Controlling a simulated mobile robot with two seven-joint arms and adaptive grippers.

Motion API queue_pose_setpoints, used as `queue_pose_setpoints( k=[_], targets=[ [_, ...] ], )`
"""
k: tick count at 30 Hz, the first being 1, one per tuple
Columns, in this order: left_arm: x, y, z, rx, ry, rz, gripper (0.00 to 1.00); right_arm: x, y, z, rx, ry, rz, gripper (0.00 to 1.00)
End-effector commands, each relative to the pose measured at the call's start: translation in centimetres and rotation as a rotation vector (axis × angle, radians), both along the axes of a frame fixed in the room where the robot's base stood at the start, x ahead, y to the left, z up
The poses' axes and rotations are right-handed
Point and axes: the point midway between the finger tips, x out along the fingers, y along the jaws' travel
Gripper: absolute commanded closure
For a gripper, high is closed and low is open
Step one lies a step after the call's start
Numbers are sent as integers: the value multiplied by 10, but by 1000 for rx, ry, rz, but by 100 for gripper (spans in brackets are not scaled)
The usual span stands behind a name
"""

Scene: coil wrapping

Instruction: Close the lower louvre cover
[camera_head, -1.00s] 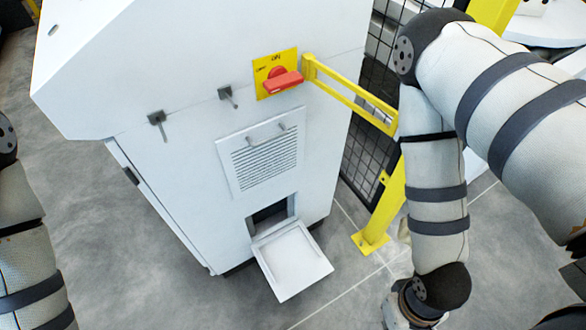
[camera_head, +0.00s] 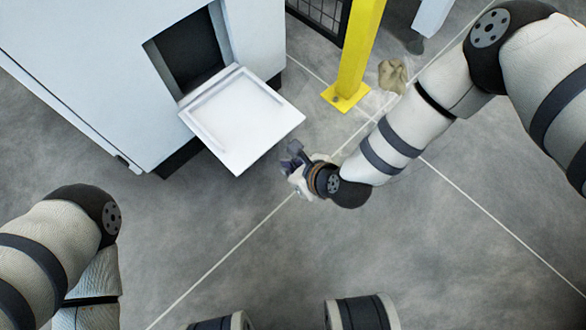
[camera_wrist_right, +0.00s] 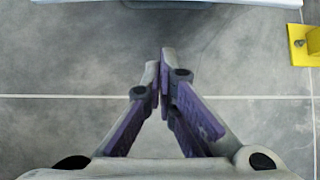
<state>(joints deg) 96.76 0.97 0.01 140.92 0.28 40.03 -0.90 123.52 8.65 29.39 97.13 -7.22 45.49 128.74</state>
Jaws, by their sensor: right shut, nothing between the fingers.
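The lower louvre cover (camera_head: 240,118) is a white square panel hinged at the bottom of a dark opening (camera_head: 188,52) in the white cabinet. It is folded down and out, sticking out over the floor. My right gripper (camera_head: 291,150) is just off the right side of the cover, apart from it. In the right wrist view my right gripper (camera_wrist_right: 164,58) is shut and empty, its fingertips meeting over bare floor. A white edge, seemingly the cover (camera_wrist_right: 190,2), shows at the top of that view. My left arm is at the lower left; its gripper is not in view.
The white cabinet (camera_head: 80,60) fills the upper left. A yellow post (camera_head: 358,50) with a foot plate stands right of the cover, beside a black mesh fence (camera_head: 322,12). A crumpled tan object (camera_head: 393,75) lies near the post. The grey floor in front is clear.

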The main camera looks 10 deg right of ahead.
Motion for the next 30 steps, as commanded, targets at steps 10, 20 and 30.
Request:
queue_pose_setpoints(
  k=[10,20,30],
  targets=[
    [0,-4,-32,-10,21,-4,2,37,27,-51,-1,0,6,100],
    [0,-4,-30,-9,21,-3,2,40,30,-15,-3,3,4,100],
    [0,-4,-30,-9,21,-3,2,40,29,-14,-4,5,2,100]
  ],
)
